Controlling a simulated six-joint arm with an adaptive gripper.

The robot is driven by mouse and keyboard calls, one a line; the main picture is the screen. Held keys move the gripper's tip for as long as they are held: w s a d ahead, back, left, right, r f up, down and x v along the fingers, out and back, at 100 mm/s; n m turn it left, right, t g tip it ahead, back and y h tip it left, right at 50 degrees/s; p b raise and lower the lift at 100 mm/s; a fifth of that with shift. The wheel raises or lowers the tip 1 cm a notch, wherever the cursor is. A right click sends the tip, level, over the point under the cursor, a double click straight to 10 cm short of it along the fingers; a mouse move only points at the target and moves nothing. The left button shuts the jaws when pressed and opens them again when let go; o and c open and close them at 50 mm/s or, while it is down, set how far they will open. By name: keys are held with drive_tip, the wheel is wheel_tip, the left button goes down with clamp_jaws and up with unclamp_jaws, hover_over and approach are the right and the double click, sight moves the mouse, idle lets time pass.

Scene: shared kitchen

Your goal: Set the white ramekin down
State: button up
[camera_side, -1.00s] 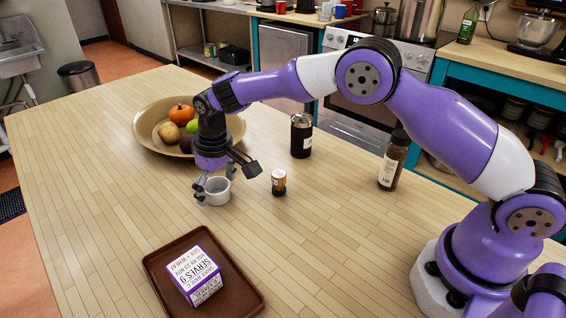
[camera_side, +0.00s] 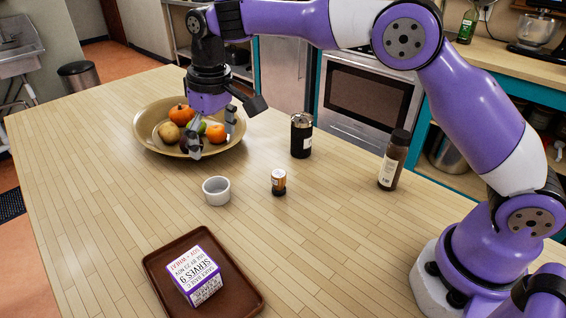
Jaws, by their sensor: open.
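The white ramekin (camera_side: 216,191) stands upright on the wooden counter, left of the small spice jar. Nothing touches it. My gripper (camera_side: 213,140) is open and empty. It is raised above and behind the ramekin, and in the picture its fingers overlap the near right part of the fruit bowl.
A tan bowl (camera_side: 146,127) of fruit stands behind the ramekin. A small spice jar (camera_side: 278,182), a black canister (camera_side: 301,136) and a dark bottle (camera_side: 393,160) stand to the right. A brown tray (camera_side: 245,291) with a carton (camera_side: 195,276) lies in front. The counter's left side is clear.

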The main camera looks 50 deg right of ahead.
drive_tip(key=s+d+r+m+t, duration=0.1)
drive_tip(key=s+d+r+t, duration=0.1)
drive_tip(key=s+d+r, duration=0.7)
drive_tip(key=s+d+f+t, duration=0.1)
drive_tip(key=s+f, duration=0.1)
drive_tip(key=s, duration=0.5)
drive_tip(key=s+d+f+m+t, duration=0.1)
drive_tip(key=s+d+f, duration=0.1)
drive_tip(key=s, duration=0.4)
drive_tip(key=shift+s+d+f+m, duration=0.25)
drive_tip(key=shift+s+d+m, duration=0.05)
drive_tip(key=shift+s, duration=0.05)
